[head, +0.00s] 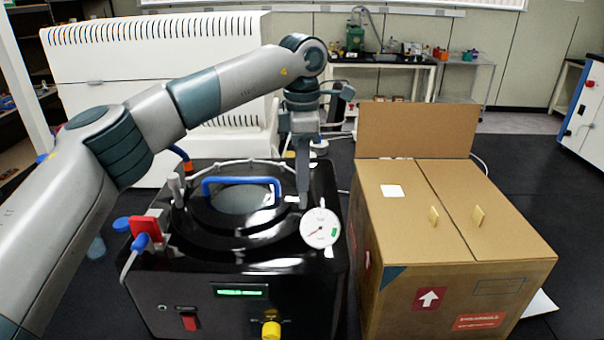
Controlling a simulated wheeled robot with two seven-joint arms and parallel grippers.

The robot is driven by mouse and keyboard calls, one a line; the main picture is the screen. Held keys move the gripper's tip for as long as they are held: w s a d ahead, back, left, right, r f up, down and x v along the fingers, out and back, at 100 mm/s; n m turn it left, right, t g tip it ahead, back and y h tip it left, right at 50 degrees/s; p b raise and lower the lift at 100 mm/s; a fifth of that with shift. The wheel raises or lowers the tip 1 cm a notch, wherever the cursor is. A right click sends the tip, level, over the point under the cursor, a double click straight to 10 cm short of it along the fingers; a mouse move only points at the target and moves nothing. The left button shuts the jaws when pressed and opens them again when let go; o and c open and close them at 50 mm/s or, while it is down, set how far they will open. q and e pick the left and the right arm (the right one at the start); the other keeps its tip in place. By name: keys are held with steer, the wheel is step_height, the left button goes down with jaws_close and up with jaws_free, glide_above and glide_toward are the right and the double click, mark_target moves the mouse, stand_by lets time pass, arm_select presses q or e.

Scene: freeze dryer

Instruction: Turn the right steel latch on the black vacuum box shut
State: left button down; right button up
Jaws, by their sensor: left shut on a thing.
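The black vacuum box (240,270) stands at the lower middle, with a round lid that has a blue handle (241,181) and a window. My left gripper (303,203) reaches down over the right side of the lid. Its fingers are shut on the right steel latch (291,199), which is mostly hidden behind them, so its exact angle cannot be told. The left steel latch (176,187) stands upright at the left of the lid. My right gripper is not in view.
A round white gauge (320,228) sits close in front of my left gripper. A red valve (145,228) with blue fittings is at the box's left. A large cardboard box (450,250) stands close on the right. A white ribbed machine (150,80) stands behind.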

arm_select(q)
steer(key=shift+r+m, duration=0.15)
steer(key=shift+m, duration=0.15)
steer(key=c, duration=1.6)
jaws_free()
steer(key=shift+o, duration=0.2)
